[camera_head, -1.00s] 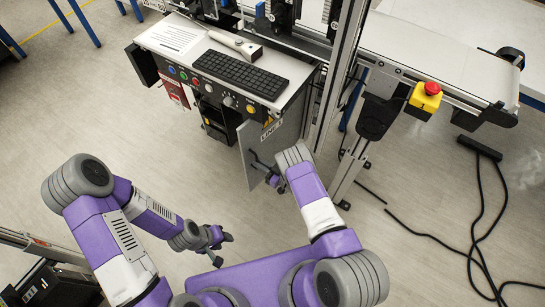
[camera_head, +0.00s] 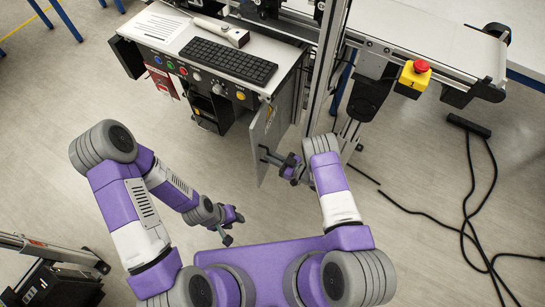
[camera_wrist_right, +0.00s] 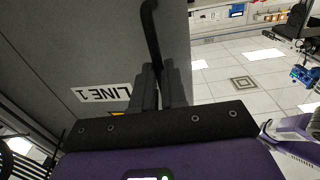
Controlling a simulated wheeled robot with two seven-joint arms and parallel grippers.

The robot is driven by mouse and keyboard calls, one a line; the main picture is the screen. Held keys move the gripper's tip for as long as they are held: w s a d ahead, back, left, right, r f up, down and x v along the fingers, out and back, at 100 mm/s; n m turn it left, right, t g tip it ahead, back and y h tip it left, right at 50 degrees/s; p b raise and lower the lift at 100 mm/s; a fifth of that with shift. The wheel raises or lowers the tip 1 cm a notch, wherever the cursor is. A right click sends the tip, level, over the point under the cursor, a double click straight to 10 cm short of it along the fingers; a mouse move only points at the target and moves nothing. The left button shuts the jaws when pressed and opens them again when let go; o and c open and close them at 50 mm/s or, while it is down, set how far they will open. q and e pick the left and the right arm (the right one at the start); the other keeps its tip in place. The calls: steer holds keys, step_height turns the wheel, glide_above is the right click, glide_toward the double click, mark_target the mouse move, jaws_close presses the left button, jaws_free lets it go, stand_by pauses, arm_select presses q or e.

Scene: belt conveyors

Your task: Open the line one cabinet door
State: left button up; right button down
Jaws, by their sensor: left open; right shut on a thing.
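The line one cabinet door (camera_head: 270,140) is a grey panel standing ajar, swung out from the console's right end, seen at a steep angle. In the right wrist view the door (camera_wrist_right: 100,45) fills the left side, with its LINE 1 label (camera_wrist_right: 102,93) and a dark bar handle (camera_wrist_right: 151,35). My right gripper (camera_head: 268,156) is at the door's outer face, shut on the handle; its fingers (camera_wrist_right: 157,85) close around the handle's lower end. My left gripper (camera_head: 236,222) is open and empty, low over the floor, apart from the door.
The console (camera_head: 205,60) carries a keyboard (camera_head: 229,63), a sheet and buttons. A metal post (camera_head: 325,75) stands right of the door. A conveyor (camera_head: 430,40) with a red emergency stop (camera_head: 421,66) lies at right. Black cables (camera_head: 465,215) lie on the floor. Floor in front of the door is clear.

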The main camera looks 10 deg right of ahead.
steer(key=shift+w+d+r+t+h, duration=0.15)
steer(key=shift+w+d+t+h, duration=0.2)
steer(key=shift+w+d, duration=0.35)
steer(key=c, duration=1.5)
jaws_free()
steer(key=o, duration=0.3)
steer(key=shift+w, duration=0.15)
steer(key=shift+a, duration=0.1)
steer(key=p+v, duration=0.1)
steer(key=v, duration=0.6)
steer(key=shift+s+f+p, duration=0.25)
steer(key=shift+s+p, duration=0.1)
steer(key=shift+p, duration=0.05)
